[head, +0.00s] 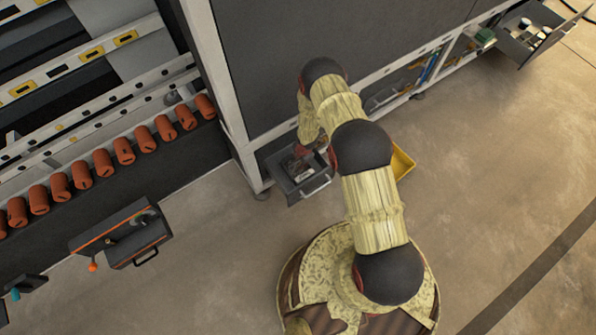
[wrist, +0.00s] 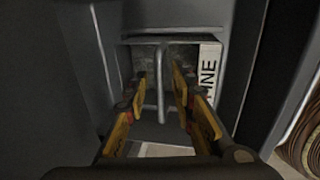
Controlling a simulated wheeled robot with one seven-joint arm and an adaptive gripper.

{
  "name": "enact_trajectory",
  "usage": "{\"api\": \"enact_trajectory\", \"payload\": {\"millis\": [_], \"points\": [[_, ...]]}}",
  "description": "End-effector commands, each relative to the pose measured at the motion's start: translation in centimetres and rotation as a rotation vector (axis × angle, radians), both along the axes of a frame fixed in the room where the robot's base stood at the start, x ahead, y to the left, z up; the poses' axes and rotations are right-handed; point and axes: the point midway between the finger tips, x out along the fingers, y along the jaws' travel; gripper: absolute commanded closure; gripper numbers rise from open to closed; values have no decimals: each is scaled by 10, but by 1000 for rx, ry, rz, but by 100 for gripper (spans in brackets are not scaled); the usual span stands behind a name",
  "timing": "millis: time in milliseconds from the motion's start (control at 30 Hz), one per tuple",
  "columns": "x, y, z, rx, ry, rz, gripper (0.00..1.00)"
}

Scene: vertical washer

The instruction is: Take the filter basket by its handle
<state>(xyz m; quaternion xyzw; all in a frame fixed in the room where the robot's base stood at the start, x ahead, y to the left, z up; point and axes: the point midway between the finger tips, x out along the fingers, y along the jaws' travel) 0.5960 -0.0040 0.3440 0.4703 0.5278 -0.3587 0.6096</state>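The filter basket (wrist: 146,54) appears to be the dark grey, rough-walled box ahead in the wrist view. A thin grey bar handle (wrist: 160,85) stands upright in that picture in front of it. My gripper (wrist: 160,88) is open, with one yellow finger on each side of the handle. Gaps show between both fingers and the bar, so it seems not gripped. In the head view, my arm reaches down over a pulled-out grey drawer (head: 273,164) at the machine's lower corner. The gripper and basket are dark and partly hidden there.
Grey walls stand close on both sides in the wrist view. A white label (wrist: 207,72) is at right. A yellow bin (head: 402,162) is beside my arm. An open grey box (head: 122,233) stands left, below a row of orange cylinders (head: 103,163). Floor at right is mostly clear.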

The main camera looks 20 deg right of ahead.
Motion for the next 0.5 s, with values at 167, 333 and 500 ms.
{"api": "enact_trajectory", "payload": {"millis": [167,333,500], "points": [[0,0,1,0,0,0,77],[0,0,1,0,0,0,87],[0,0,1,0,0,0,96]]}}
